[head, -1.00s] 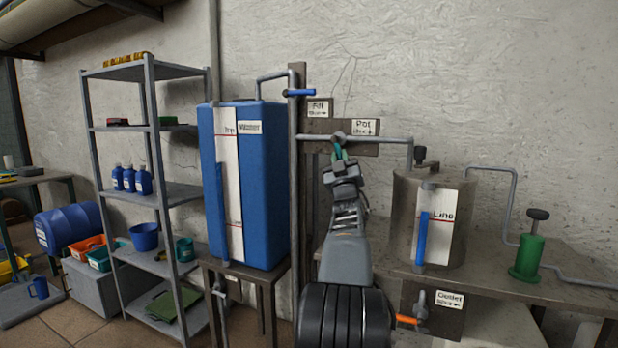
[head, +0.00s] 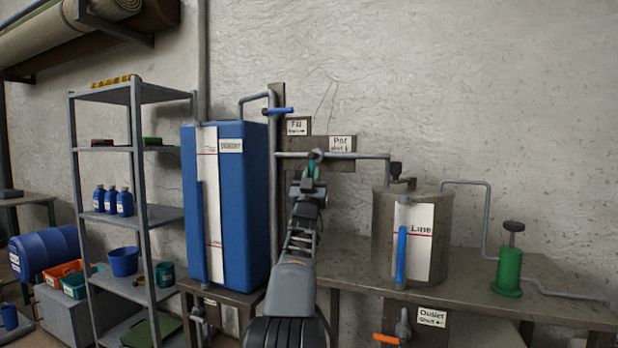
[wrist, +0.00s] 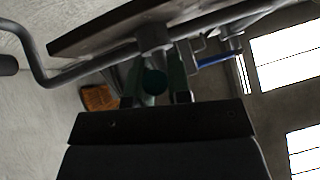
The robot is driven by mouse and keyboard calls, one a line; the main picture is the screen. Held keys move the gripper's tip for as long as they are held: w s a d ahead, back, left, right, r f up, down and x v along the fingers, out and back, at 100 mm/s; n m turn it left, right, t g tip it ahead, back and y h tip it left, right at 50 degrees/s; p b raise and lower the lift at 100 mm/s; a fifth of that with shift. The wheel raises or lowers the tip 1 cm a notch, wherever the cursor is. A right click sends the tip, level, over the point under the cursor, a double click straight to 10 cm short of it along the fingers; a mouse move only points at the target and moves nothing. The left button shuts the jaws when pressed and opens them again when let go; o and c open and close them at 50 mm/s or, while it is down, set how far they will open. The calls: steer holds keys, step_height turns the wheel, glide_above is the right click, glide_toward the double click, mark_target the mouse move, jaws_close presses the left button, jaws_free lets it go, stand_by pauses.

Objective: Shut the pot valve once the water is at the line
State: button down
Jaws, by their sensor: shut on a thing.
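The pot (head: 383,235) is a metal vessel on the bench, with a white gauge strip. Its blue water column (head: 402,255) tops out at about the red mark beside "Line". The pot valve (head: 316,155) sits on the pipe left of the pot, under the sign "Pot Shut" (head: 341,144), whose arrow points down. My gripper (head: 311,174) is shut on the valve's handle, just below the pipe. In the wrist view the handle's round teal end (wrist: 154,82) shows between the fingers. My gripper hides much of the handle, so its exact angle is hard to tell.
A blue tank (head: 256,200) stands left of my arm, with a blue fill valve handle (head: 278,110) above. An orange outlet handle (head: 386,338) is below the bench (head: 480,260). A green hand pump (head: 508,272) stands right of the pot.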

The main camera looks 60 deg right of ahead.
steer(key=c, duration=1.1)
jaws_free()
steer(key=b+v, duration=0.3)
steer(key=v, duration=1)
steer(key=shift+a+f, duration=0.25)
steer(key=shift+f, duration=0.1)
steer(key=b+v, duration=0.9)
steer(key=b, duration=0.1)
